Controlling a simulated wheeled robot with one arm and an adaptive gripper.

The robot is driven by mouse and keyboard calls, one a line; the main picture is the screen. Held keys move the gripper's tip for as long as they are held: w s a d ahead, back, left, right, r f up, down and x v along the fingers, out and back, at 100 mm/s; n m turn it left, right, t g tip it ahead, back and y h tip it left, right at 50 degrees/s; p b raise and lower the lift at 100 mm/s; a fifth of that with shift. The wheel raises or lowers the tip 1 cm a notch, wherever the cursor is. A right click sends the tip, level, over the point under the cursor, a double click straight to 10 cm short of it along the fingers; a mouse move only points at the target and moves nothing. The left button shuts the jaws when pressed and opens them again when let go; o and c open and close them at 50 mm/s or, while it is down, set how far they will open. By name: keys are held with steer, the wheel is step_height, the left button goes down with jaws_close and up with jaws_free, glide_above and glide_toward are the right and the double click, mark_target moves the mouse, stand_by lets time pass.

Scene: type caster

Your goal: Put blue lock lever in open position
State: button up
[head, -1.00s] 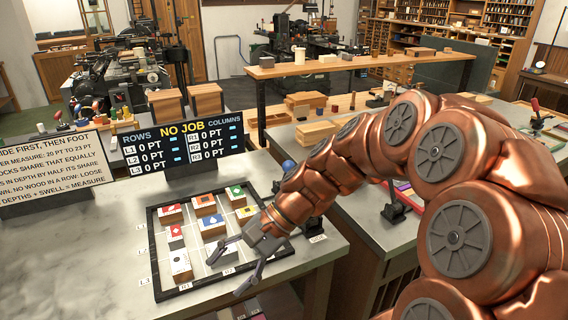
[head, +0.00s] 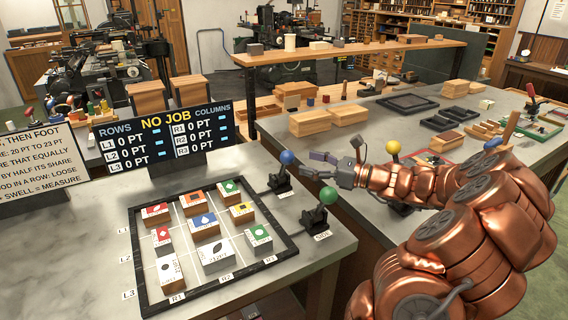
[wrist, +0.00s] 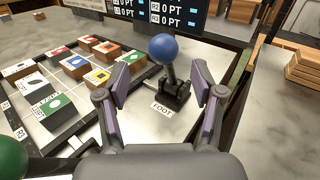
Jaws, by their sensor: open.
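The blue lock lever (head: 287,158) stands on a black base on the grey stone top, right of the block tray. In the wrist view, its blue ball (wrist: 163,48) is on a dark stalk tilted slightly left, with a FOOT label in front of the base. My gripper (head: 317,166) is open and empty, just right of the blue ball in the head view. In the wrist view, my gripper's fingers (wrist: 160,80) are spread to either side of the lever, apart from it. I cannot tell the lever's set position.
A similar green-ball lever (head: 328,196) stands nearer; its ball intrudes at the wrist view's lower left. The black-rimmed tray (head: 290,252) holds several blocks. A NO JOB sign (head: 180,136) stands behind. A yellow-ball lever (head: 393,147) is beyond my arm.

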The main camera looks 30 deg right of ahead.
mark_target(287, 157)
steer(key=shift+d+p+x, duration=0.2)
steer(key=shift+p+x, duration=0.4)
steer(key=shift+x, duration=3.15)
steer(key=shift+w, duration=0.15)
jaws_close()
